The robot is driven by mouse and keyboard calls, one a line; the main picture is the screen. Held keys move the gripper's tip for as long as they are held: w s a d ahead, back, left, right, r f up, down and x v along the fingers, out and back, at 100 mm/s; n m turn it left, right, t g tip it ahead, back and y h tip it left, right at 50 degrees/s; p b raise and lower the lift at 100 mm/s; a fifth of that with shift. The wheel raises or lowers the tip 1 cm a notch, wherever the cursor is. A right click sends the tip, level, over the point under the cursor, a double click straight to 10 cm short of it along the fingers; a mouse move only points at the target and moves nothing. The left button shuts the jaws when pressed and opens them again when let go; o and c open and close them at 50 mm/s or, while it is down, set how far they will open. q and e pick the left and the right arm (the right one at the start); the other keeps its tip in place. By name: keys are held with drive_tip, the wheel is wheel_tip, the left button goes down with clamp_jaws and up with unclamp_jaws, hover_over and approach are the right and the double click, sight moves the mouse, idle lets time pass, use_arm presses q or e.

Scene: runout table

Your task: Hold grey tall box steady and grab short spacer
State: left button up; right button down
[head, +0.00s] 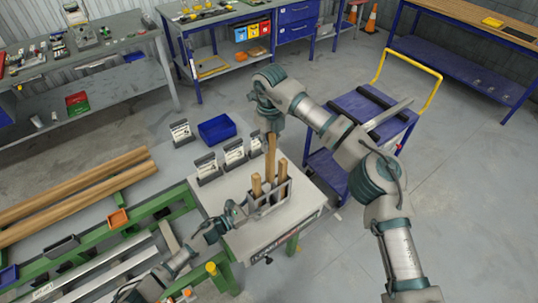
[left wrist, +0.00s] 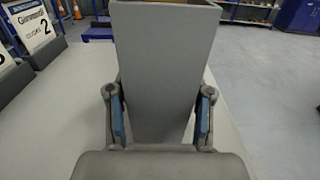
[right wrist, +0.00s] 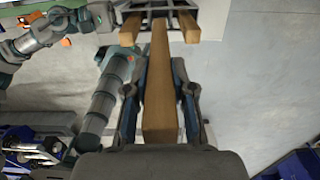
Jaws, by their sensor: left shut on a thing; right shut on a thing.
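The grey tall box (head: 273,200) stands on the pale table, and two wooden spacers (head: 256,186) (head: 282,170) stick up out of it. My left gripper (head: 243,208) is shut on the box from its near left side. In the left wrist view, the box wall (left wrist: 165,65) fills the space between the fingers. My right gripper (head: 270,128) is above the box, shut on the upper part of another wooden spacer (head: 270,152). This spacer (right wrist: 160,85) runs from the fingers toward the box; whether its lower end is still inside is unclear.
Labelled grey holders (head: 207,168) and a blue bin (head: 217,129) stand behind the box. Long wooden bars (head: 75,185) lie on the green-framed rack at left. A blue cart (head: 362,115) with a yellow handle is to the right.

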drive_tip(key=shift+r, duration=0.55)
use_arm(q)
drive_tip(key=o, duration=1.4)
drive_tip(key=shift+c, duration=0.2)
drive_tip(key=v, duration=1.2)
drive_tip(key=shift+a+f, duration=0.1)
use_arm(e)
drive_tip(key=shift+f, duration=0.1)
